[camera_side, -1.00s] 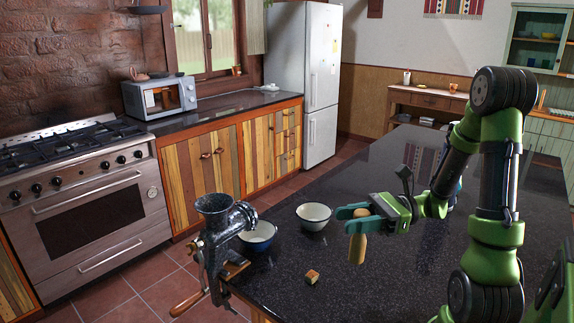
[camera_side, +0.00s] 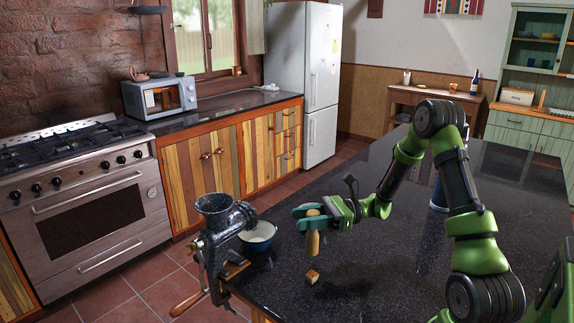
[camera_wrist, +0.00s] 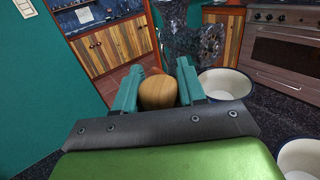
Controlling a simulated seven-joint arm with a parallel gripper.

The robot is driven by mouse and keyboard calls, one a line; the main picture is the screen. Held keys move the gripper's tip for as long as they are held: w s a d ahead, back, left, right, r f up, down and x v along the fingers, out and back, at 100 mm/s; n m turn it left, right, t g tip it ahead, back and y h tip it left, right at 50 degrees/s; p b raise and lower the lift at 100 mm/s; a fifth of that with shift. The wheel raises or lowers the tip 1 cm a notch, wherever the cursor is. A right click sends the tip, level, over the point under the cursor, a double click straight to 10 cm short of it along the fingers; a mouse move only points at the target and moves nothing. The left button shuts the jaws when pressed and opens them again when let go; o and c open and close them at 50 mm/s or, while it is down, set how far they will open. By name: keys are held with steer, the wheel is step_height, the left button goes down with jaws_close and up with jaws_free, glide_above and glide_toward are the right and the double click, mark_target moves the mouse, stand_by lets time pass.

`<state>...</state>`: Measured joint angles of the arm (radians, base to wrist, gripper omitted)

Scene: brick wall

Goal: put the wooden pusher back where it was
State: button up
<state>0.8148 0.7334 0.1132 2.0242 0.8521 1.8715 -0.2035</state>
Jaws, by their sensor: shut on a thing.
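My gripper (camera_side: 308,212) is shut on the wooden pusher (camera_side: 313,241), a light peg with a rounded top. The pusher hangs upright above the dark counter, and its lower end is clear of the fingers. In the wrist view the pusher's top (camera_wrist: 158,92) sits between my two teal fingers. A dark metal meat grinder (camera_side: 216,222) is clamped at the counter's edge, to the left of my gripper. The grinder (camera_wrist: 195,42) also shows beyond the fingers in the wrist view, partly cut off.
A blue-sided bowl (camera_side: 258,238) stands between the grinder and my gripper. The wrist view shows two white bowls, one (camera_wrist: 225,84) near the grinder and one (camera_wrist: 300,157) at lower right.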

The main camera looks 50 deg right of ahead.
steer(key=shift+w+d+f, duration=0.1)
steer(key=shift+w+f, duration=0.2)
steer(key=shift+f, duration=0.3)
steer(key=shift+w+d+f, duration=0.1)
steer(key=shift+w+f, duration=0.25)
steer(key=shift+f, duration=0.3)
steer(key=shift+w+f, duration=0.3)
steer(key=shift+f, duration=0.3)
steer(key=shift+f, duration=0.15)
steer(key=o, duration=1.2)
steer(key=shift+c, duration=0.2)
steer(key=v, duration=1.2)
